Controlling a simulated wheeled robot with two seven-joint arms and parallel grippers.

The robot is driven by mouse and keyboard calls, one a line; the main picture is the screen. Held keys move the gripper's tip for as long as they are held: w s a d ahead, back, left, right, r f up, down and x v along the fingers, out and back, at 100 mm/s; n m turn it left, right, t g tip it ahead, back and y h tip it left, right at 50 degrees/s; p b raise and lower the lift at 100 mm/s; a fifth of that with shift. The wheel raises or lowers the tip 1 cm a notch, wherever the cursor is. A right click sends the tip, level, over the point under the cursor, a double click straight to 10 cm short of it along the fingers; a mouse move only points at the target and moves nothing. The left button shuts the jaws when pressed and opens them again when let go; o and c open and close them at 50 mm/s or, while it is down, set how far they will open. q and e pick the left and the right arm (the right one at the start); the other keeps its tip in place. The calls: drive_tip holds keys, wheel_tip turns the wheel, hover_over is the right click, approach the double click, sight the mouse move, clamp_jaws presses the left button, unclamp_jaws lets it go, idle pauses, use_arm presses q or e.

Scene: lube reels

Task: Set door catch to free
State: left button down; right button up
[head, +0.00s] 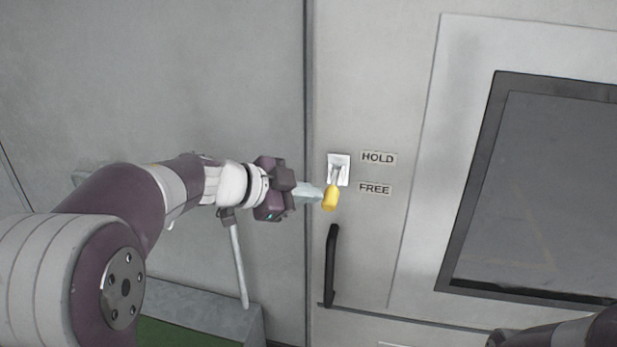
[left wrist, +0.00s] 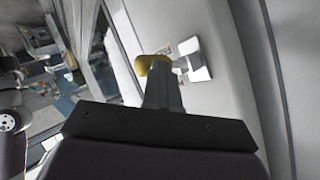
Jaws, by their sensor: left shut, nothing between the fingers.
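The door catch is a silver plate (head: 341,160) on the pale door panel with a short lever ending in a yellow knob (head: 330,199). The lever points down, its knob about level with the FREE label (head: 375,189) and below the HOLD label (head: 378,157). My left gripper (head: 318,194) is shut and empty, its fingertips at the left side of the knob. In the left wrist view the knob (left wrist: 146,65) shows just beyond the fingertips, partly covered by them, with the plate (left wrist: 196,58) behind. I cannot tell whether they touch.
A black door handle (head: 331,265) stands below the catch. A dark-framed window (head: 540,190) is at the right. A vertical seam (head: 308,100) runs left of the catch. Part of my right arm shows at the bottom right corner.

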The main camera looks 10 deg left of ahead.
use_arm(q)
drive_tip(key=shift+r+t+p, duration=0.3)
drive_tip(key=shift+r+p, duration=0.3)
drive_tip(key=shift+p, duration=0.3)
drive_tip(key=shift+w, duration=0.1)
use_arm(e)
drive_tip(key=shift+r, duration=0.35)
